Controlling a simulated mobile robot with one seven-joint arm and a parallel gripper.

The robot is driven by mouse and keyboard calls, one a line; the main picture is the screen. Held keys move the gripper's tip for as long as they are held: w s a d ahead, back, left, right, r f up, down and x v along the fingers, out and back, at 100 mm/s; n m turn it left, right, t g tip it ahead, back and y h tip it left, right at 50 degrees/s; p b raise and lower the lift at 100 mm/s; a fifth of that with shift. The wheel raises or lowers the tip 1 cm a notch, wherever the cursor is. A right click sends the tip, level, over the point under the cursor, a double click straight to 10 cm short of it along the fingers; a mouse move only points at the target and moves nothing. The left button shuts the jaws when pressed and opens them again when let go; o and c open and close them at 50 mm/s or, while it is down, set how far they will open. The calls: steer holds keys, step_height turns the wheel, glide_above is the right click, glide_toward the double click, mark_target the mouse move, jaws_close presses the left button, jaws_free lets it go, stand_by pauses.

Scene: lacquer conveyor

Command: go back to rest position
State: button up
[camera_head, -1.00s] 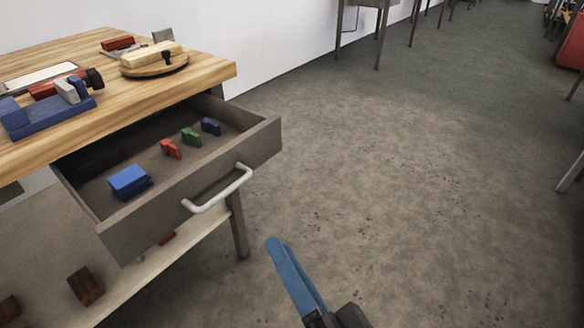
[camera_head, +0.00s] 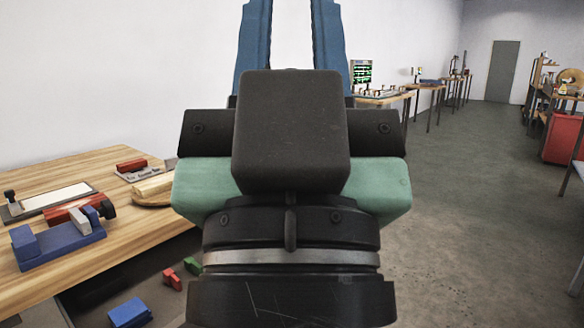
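My gripper (camera_head: 291,40) fills the middle of the view, raised close to the camera and pointing up. Its two blue fingers stand apart with only the white wall showing between them, so it is open and empty. The fingertips are cut off by the top edge. My wrist hides part of the workbench and the drawer behind it.
Below, the open drawer holds a blue block (camera_head: 130,313), a red piece (camera_head: 172,279) and a green piece (camera_head: 193,265). The floor (camera_head: 470,220) at the right is clear.

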step_height(320, 180, up, 33)
steer(key=p, duration=3)
steer(key=shift+f+p, duration=0.2)
steer(key=shift+p, duration=0.2)
